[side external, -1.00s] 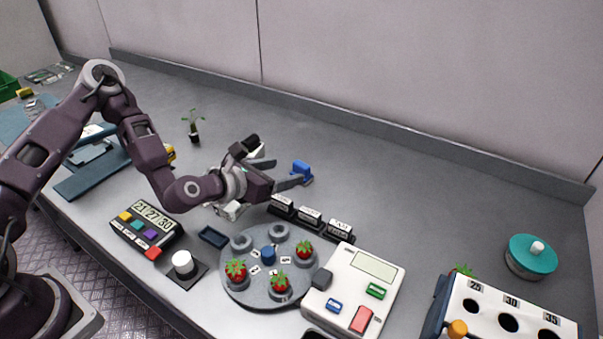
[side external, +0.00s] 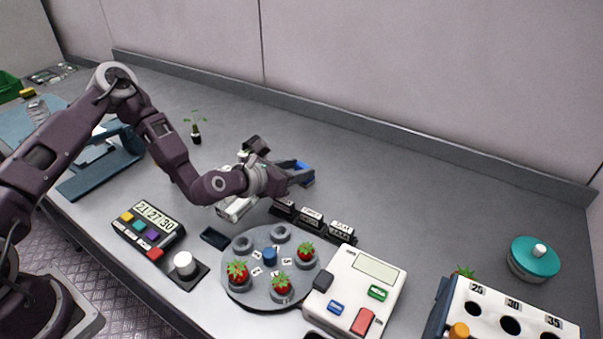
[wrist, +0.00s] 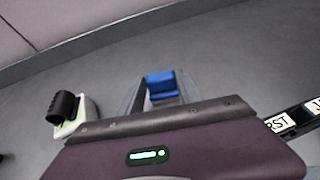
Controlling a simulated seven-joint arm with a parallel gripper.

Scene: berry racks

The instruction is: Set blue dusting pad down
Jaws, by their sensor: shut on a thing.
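The blue dusting pad (side external: 304,166) is between the fingertips of my gripper (side external: 300,174), behind the row of small black label blocks. My gripper is shut on it, and the fingers hide part of the pad in the side view. In the wrist view the pad (wrist: 160,83) sits between the two grey fingers (wrist: 158,90), with its blue top showing. It is low over the grey counter; I cannot tell whether its underside touches the counter.
The label blocks (side external: 312,218) stand just in front of my gripper. A round grey plate (side external: 235,287) with strawberries and a white scale (side external: 345,292) lie nearer the front. A white item with a black top (wrist: 70,115) is left of the fingers. The counter behind and right is clear.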

